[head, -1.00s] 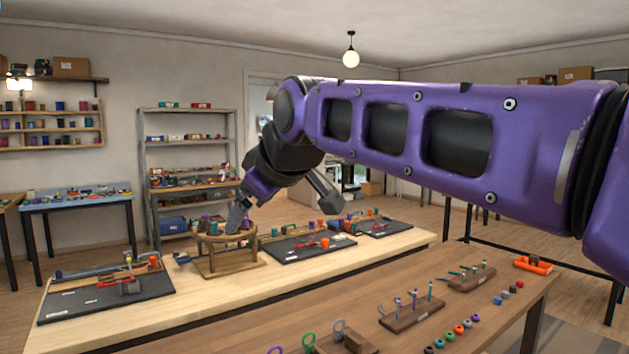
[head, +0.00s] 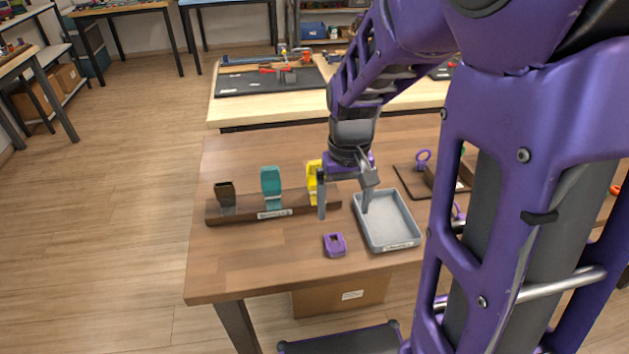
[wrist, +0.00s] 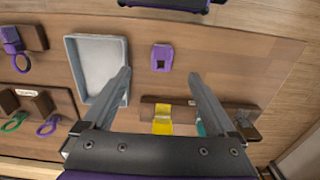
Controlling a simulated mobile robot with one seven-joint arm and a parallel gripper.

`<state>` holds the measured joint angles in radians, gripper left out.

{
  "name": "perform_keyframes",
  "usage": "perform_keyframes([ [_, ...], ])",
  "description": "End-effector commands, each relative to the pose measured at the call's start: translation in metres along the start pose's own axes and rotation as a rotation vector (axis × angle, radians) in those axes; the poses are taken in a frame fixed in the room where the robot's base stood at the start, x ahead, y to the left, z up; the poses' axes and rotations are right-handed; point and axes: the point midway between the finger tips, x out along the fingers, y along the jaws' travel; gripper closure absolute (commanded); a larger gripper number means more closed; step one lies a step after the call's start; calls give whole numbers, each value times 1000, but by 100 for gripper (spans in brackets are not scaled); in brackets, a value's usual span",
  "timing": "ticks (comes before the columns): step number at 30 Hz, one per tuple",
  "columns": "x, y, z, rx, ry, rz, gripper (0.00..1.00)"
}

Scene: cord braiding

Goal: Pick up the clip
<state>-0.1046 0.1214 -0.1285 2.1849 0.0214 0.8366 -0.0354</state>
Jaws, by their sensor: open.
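A small purple clip (head: 335,244) lies alone on the brown table, near its front edge and just left of a grey tray. In the wrist view the purple clip (wrist: 161,57) shows slightly beyond the fingertips, between their lines. My gripper (head: 344,196) is open and empty, pointing down above the table, behind the clip in the head view. Its two fingers (wrist: 159,76) are wide apart in the wrist view. A wooden rack (head: 290,204) holds a dark brown, a teal (head: 271,184) and a yellow clip (head: 313,182); my gripper partly hides the yellow one.
The grey tray (head: 413,240) looks empty and stands right of the purple clip. A dark board with purple-handled tools (head: 423,160) is farther right. Table around the clip's left and front is bare. A pale bench (head: 215,113) stands behind.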

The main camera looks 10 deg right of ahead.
Motion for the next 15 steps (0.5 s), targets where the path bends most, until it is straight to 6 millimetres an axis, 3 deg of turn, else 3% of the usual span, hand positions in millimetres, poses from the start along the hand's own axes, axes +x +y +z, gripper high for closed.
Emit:
perform_keyframes([
  [1,16,0,1,-1,-7,1,7],
  [6,50,0,1,-1,-6,1,7],
  [15,74,-1,-1,-2,-1,1,7],
])
